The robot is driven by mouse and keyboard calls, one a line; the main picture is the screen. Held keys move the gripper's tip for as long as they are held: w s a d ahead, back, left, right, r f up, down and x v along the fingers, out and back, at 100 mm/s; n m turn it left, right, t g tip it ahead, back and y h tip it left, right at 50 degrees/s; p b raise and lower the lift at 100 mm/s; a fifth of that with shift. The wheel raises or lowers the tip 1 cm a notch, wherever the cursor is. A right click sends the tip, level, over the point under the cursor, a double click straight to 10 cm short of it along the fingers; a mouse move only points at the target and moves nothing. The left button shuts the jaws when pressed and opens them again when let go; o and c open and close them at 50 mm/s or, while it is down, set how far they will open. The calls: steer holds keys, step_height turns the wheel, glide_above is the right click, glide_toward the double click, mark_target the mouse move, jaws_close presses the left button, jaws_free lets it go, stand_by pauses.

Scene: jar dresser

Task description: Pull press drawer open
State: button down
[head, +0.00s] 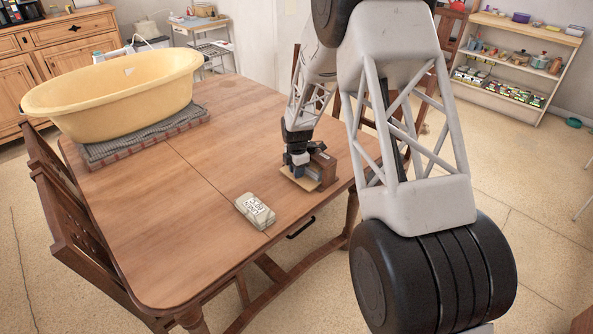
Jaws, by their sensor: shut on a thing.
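A small brown wooden press (324,163) stands near the right edge of the table. A pale tan flat piece (299,182) lies low at its front left. It looks like part of the press drawer, but I cannot tell how far the drawer is out. My gripper (296,170) reaches down from above against the left side of the press. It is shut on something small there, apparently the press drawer. The fingertips and the exact grip are too small and partly hidden to see clearly.
The wooden table (190,215) has free room at its middle and front. A pale wrapped block with lettering (255,211) lies near its right edge, above a dark handle (301,228). A yellow tub (120,95) sits on a grey mat (145,140). Chairs (75,225) stand at left.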

steer(key=shift+s+a, duration=3.7)
steer(key=shift+a, duration=0.1)
steer(key=c, duration=1.2)
jaws_free()
steer(key=shift+r, duration=3.9)
